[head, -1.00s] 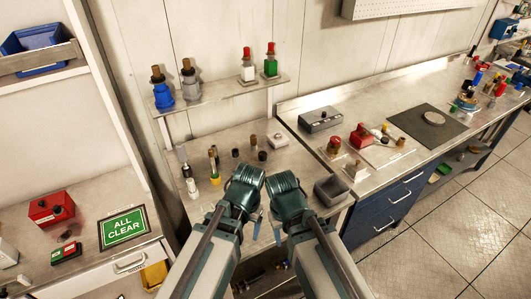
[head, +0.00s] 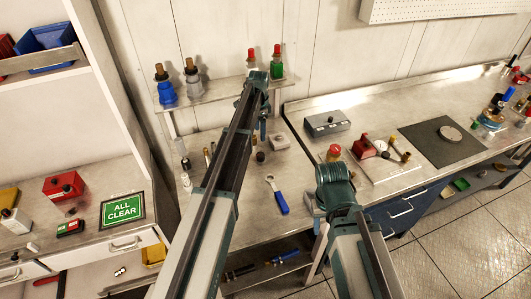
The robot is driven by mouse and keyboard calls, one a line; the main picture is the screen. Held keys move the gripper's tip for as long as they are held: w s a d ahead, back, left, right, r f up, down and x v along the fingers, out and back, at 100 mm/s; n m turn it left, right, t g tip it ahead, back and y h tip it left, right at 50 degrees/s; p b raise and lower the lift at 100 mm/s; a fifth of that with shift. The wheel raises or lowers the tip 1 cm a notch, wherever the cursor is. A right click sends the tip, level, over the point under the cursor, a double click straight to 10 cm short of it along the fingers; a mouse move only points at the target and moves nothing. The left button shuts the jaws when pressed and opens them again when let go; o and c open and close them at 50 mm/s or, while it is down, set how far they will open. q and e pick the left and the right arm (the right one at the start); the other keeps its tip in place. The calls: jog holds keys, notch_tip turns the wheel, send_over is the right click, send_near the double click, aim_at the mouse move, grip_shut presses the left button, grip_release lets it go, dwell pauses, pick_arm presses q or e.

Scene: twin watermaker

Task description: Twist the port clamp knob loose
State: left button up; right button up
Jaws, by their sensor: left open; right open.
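I cannot single out a port clamp knob with certainty. A pale plate on the right bench carries a red block (head: 362,146), a small dark knob (head: 385,155) and brass-coloured fittings. A red round cap (head: 333,152) stands left of it. My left arm reaches up across the middle bench to the shelf's height in the picture; only a little of its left gripper (head: 262,126) shows beside the arm, open, with no object seen in it. My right gripper (head: 318,213) is mostly hidden behind its folded arm at the bench's front edge, open, apart from the plate.
A blue-handled wrench (head: 281,203) lies on the middle bench. A grey box (head: 326,123) and a dark mat (head: 443,141) with a disc are on the right bench. A shelf (head: 220,92) holds several capped fittings.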

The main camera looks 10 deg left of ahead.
aim_at(260, 154)
pick_arm(q)
notch_tip(260, 154, down, 14)
jog(key=b, duration=1.3)
jog(key=shift+b, duration=0.4)
jog(key=shift+r, duration=0.1)
grip_shut()
